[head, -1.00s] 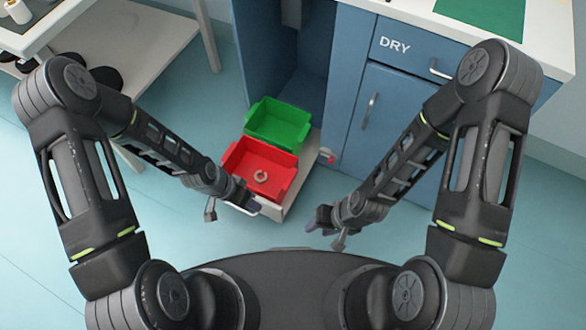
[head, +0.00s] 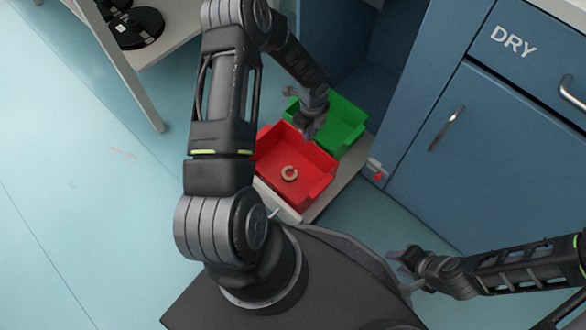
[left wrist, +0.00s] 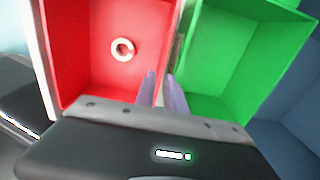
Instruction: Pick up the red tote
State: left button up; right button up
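The red tote (head: 318,185) stands on a pale pull-out shelf low in the blue cabinet and holds a small beige ring (head: 289,173). It also shows in the left wrist view (left wrist: 85,60). The green tote (head: 345,125) stands right behind it and shows in the left wrist view (left wrist: 225,55). My left gripper (head: 308,128) is over the side where the two totes meet. In the left wrist view its fingers (left wrist: 163,90) are apart, one on each side of the red tote's wall; contact is not clear. My right gripper (head: 396,262) is low and away from the totes.
The blue cabinet (head: 480,150) with a DRY drawer is at the right. A red-tipped fitting (head: 376,172) sits beside the shelf. A pale table (head: 140,90) with dark items stands at the upper left. The floor (head: 80,200) at the left is clear.

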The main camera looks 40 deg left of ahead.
pick_arm(q)
notch_tip(320, 180, down, 7)
jog(key=b, duration=0.2)
jog(key=shift+r+b, duration=0.15)
jog(key=shift+b, duration=0.25)
notch_tip(320, 180, down, 4)
jog(key=b, duration=0.2)
jog(key=shift+a+f+b, duration=0.1)
jog(key=shift+f+b, duration=0.1)
jog(key=shift+b, duration=0.15)
jog(key=shift+f, duration=0.45)
grip_shut()
dwell(1.0)
